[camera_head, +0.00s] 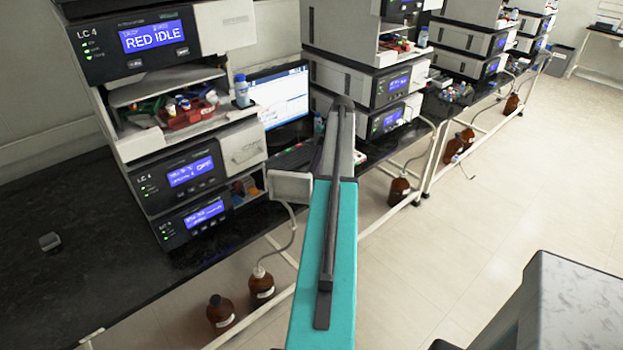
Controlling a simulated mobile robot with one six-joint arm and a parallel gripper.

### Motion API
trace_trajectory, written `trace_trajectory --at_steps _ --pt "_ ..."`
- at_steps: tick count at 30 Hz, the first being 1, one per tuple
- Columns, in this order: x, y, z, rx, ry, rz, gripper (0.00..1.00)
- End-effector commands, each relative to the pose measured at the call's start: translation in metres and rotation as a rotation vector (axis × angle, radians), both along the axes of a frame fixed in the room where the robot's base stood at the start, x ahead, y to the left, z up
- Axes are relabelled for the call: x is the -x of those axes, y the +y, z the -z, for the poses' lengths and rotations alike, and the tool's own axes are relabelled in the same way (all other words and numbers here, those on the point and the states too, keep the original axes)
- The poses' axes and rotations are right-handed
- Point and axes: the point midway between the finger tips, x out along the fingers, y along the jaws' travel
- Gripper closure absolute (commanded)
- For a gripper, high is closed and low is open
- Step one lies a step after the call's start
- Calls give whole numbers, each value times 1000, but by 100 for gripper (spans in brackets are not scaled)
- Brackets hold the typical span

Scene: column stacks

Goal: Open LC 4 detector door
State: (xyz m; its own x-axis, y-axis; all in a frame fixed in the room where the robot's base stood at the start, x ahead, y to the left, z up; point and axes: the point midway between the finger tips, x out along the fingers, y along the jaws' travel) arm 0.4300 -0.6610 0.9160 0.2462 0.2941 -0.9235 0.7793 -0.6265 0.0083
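The LC 4 stack stands on the left in the head view. The middle module (188,172), also labelled LC 4, has a closed white door (242,147). The bottom module (203,215) shows coloured fittings (243,186) in an uncovered bay. A white panel (290,187) stands out at its right, apparently its door swung open, close to my teal arm. I cannot tell which module is the detector. My gripper is not visible beyond my arm.
A shelf with a red tray (188,113) and a blue-capped bottle (241,91) sits between modules. A monitor (278,105) stands behind. More stacks (366,80) line the bench rightward. Brown bottles (220,311) stand below. The floor at right is mostly clear.

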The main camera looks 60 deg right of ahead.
Motion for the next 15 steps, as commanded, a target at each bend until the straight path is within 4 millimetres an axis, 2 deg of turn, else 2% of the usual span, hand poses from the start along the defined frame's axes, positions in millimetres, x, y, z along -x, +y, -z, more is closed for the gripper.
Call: trace_trajectory --at_steps 15 --pt "17 -22 -64 2 0 2 85"
